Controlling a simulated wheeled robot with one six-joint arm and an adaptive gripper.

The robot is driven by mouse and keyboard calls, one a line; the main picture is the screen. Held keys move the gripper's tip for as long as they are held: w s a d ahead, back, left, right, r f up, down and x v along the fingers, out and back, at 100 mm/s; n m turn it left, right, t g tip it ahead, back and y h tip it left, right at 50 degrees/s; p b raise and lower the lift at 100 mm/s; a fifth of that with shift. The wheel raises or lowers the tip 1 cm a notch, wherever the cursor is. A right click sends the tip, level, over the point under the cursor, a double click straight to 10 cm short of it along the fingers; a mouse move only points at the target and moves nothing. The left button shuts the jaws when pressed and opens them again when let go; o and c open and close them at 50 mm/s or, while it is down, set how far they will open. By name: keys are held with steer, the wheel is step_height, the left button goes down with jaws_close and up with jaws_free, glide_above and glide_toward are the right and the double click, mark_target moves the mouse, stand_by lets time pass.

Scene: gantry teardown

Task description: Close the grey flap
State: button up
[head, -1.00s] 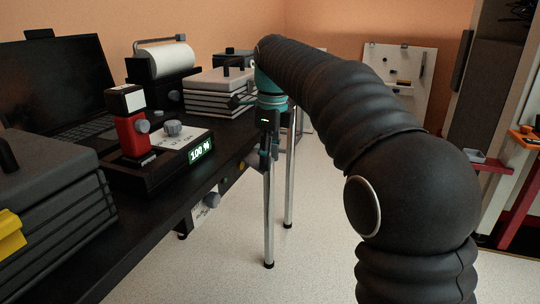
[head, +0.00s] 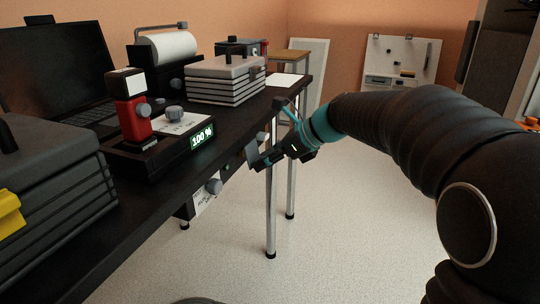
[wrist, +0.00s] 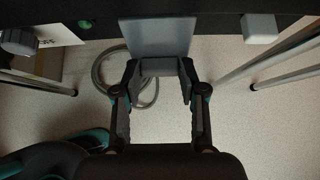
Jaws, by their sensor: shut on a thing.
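The grey flap (wrist: 158,36) is a flat plate at the top middle of the wrist view, jutting from the dark front under the bench edge. Its near end has a thicker grey lip (wrist: 158,67). My gripper (wrist: 158,80) has one finger on each side of that lip and is shut on it. In the head view, the flap (head: 251,147) is a small grey patch below the bench's front edge. My gripper (head: 268,158) reaches it there from the right. The flap's hinge and exact angle cannot be made out.
The black bench (head: 150,205) carries a red device, a laptop and stacked grey cases. A grey knob (wrist: 18,40), green button (wrist: 85,24) and pale block (wrist: 259,27) flank the flap. Metal bench legs (head: 271,205) stand close by. A grey hose (wrist: 103,72) lies below. Floor at right is clear.

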steer(key=shift+w+a+f+t+y, duration=0.1)
steer(key=shift+a+f+t+y, duration=0.15)
steer(key=shift+y, duration=0.4)
steer(key=shift+w+a+f+t+y, duration=0.1)
steer(key=shift+a+f+t+y, duration=0.15)
steer(key=shift+y, duration=0.4)
steer(key=o, duration=1.2)
steer(key=shift+s, duration=0.1)
steer(key=shift+c, duration=0.2)
steer(key=shift+d+r, duration=0.1)
steer(key=v, duration=1.1)
steer(key=shift+s+d+r, duration=0.15)
steer(key=shift+d+r, duration=0.05)
steer(key=shift+d, duration=0.1)
